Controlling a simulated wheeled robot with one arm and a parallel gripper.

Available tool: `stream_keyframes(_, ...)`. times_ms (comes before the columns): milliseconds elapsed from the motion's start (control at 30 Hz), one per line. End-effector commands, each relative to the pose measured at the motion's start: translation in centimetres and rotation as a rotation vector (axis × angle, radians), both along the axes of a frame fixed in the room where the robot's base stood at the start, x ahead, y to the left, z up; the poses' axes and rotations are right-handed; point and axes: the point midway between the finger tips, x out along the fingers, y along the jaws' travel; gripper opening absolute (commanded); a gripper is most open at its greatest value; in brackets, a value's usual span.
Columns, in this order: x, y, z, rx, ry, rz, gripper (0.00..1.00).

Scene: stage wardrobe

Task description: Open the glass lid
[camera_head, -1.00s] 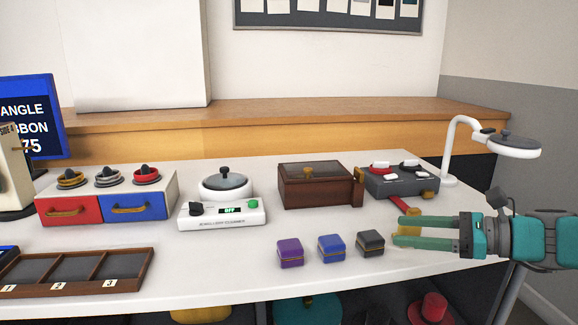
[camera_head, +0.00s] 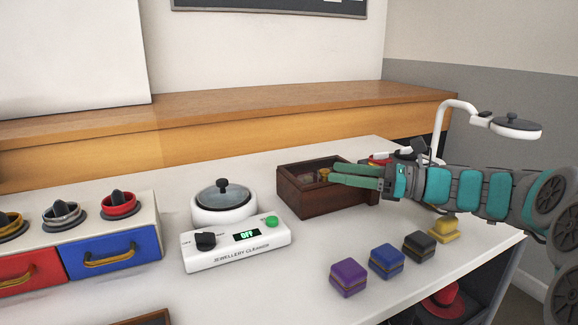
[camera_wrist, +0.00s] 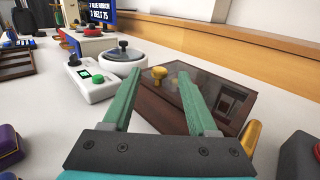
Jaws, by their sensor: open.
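A dark wooden box (camera_head: 305,201) with a glass lid stands on the white table. The lid (camera_wrist: 203,90) lies flat and closed in the wrist view, with a brass knob (camera_wrist: 158,74) near its edge. My gripper (camera_head: 331,174) is open and reaches in from the right, low over the lid. In the wrist view its two green fingers (camera_wrist: 159,76) lie on either side of the knob. I cannot tell whether they touch it. In the head view the fingers hide part of the lid.
A white jewellery cleaner (camera_head: 238,249) with a round knobbed lid (camera_head: 222,194) stands left of the box, its display reading OFF. Purple (camera_head: 348,277), blue (camera_head: 387,261) and black (camera_head: 419,245) small boxes sit in front. A white lamp (camera_head: 515,128) stands behind right.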

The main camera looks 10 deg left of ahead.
Motion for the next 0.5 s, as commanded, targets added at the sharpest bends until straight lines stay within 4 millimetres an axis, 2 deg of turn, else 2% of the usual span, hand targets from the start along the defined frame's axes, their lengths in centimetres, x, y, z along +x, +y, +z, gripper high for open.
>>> stream_keyframes(500, 1.2, 6.7, 0.0, -0.001, -0.001, 0.003, 0.59)
